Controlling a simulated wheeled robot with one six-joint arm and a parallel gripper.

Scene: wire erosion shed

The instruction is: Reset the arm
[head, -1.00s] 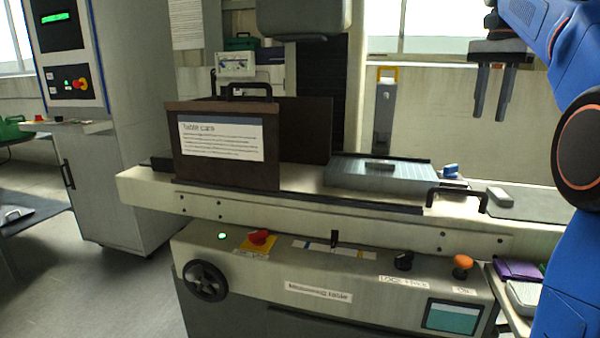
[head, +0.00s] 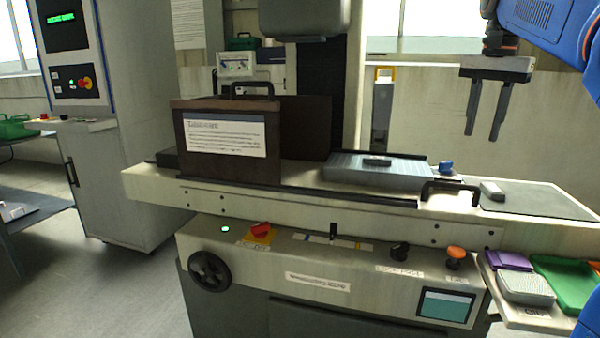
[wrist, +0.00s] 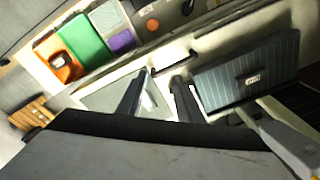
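My gripper (head: 486,110) hangs at the upper right of the head view, its two dark fingers pointing down with a gap between them. Nothing shows between the fingers. It is in the air above the right part of the measuring table (head: 400,235). In the wrist view the fingers of my gripper (wrist: 157,97) are also apart, over the table's right end. My blue arm enters from the right edge of the head view.
Green (head: 568,283) and purple (head: 508,260) trays sit at lower right. A grey cabinet (head: 120,180) stands left.

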